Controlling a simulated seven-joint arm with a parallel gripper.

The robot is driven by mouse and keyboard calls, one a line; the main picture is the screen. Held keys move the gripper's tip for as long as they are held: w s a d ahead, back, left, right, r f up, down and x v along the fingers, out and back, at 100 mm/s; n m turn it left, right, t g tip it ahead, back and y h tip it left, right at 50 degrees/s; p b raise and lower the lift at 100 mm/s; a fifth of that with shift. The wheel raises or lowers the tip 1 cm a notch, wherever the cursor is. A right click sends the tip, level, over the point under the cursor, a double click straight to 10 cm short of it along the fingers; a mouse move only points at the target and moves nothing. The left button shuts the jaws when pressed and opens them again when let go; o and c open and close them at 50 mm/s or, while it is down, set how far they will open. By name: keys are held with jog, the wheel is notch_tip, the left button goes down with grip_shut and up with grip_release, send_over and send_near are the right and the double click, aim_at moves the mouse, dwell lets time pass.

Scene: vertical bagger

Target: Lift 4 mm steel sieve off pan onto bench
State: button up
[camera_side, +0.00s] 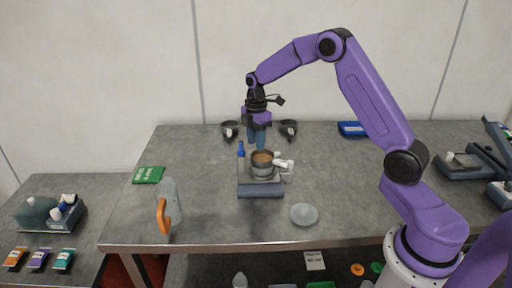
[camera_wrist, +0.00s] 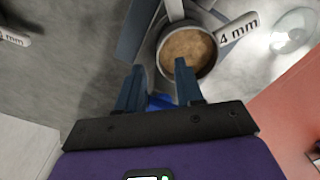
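The steel sieve (camera_side: 262,158) sits on its pan on a grey scale-like stand (camera_side: 260,191) mid-bench. It holds brown material. In the wrist view the sieve (camera_wrist: 209,42) shows a white tag (camera_wrist: 238,28) reading "4 mm"; the pan beneath it is mostly hidden. My gripper (camera_side: 256,146) points down just above and behind the sieve. In the wrist view my gripper (camera_wrist: 158,82) has its two blue-grey fingers apart, with nothing held between them. One fingertip overlaps the sieve's near edge in that view; I cannot tell whether it touches.
A clear round dish (camera_side: 304,214) lies front right, and a clear orange-handled jug (camera_side: 168,205) front left. Bare bench (camera_side: 350,190) lies to the right.

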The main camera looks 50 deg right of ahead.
jog(key=shift+f, duration=1.55)
grip_shut()
